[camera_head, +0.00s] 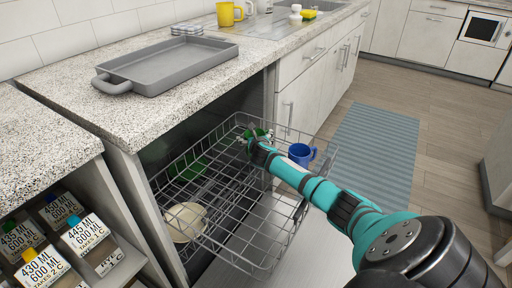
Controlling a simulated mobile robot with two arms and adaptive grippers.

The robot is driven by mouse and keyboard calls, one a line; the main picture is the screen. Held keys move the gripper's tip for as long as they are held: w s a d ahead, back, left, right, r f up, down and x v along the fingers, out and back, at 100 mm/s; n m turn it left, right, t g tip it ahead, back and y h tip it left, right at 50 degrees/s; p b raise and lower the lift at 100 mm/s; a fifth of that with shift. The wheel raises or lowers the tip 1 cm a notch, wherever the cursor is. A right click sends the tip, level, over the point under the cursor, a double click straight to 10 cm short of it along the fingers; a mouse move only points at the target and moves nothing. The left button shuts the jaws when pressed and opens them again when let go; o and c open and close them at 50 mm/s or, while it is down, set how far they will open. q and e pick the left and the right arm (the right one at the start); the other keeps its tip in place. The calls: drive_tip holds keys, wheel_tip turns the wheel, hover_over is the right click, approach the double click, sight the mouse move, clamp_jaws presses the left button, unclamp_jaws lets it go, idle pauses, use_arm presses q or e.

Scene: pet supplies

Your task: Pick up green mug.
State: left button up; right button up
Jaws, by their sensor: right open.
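The green mug (259,133) sits in the wire dishwasher rack (235,265), near its far end. Only part of the mug shows, as my right gripper covers some of it. My right arm comes in from the lower right, and my right gripper (248,142) is right at the mug, open. I cannot tell whether the fingers touch it. My left gripper is not in view.
A blue mug (300,154) stands in the rack beside my right arm. A beige bowl (186,222) and a green dish (187,168) are also in the rack. A grey tray (168,65) lies on the counter (60,85) above. A yellow mug (226,14) stands farther back.

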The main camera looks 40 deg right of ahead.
drive_tip(key=shift+c, duration=0.4)
drive_tip(key=shift+r, duration=0.1)
drive_tip(key=c, duration=1.3)
